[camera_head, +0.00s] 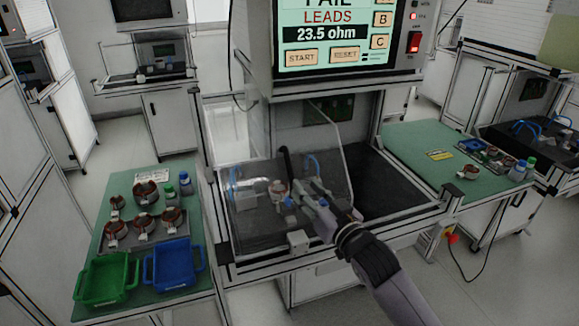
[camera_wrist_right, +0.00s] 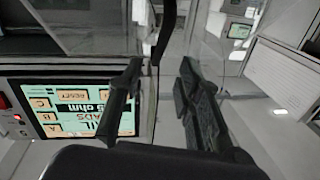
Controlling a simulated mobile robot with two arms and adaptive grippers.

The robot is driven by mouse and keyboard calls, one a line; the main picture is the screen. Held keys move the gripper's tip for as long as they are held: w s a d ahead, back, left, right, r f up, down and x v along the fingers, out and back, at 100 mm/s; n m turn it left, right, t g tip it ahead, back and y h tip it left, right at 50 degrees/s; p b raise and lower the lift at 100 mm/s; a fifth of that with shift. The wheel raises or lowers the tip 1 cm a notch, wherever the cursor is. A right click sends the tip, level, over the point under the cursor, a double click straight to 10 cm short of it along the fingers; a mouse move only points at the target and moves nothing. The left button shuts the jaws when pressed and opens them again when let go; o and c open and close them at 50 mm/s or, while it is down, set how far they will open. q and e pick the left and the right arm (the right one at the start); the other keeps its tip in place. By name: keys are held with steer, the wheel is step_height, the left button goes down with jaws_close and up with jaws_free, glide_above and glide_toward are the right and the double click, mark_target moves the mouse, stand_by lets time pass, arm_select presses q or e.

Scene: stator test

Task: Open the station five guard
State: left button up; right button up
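The station five guard (camera_head: 262,222) is a clear panel with thin edges at the front of the middle station. I cannot tell whether it is shut or partly raised. A dark curved bar, probably its handle (camera_head: 285,162), stands near the panel's middle. My right gripper (camera_head: 303,184) is at the guard, just right of this bar. In the right wrist view my right gripper (camera_wrist_right: 162,70) has its fingers apart, with a dark bar (camera_wrist_right: 166,30) just beyond and between the tips. Contact is not clear. My left gripper is not in view.
Above the guard, the tester screen (camera_head: 325,35) shows LEADS and 23.5 ohm. A green-topped table at left holds copper stators (camera_head: 146,190), a green bin (camera_head: 105,278) and a blue bin (camera_head: 174,264). Another green table (camera_head: 420,145) stands at right.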

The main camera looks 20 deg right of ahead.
mark_target(292, 172)
steer(key=w, duration=0.3)
steer(key=w+a+p, duration=0.1)
steer(key=w, duration=0.5)
steer(key=shift+w+a, duration=0.25)
steer(key=shift+a, duration=0.15)
jaws_close()
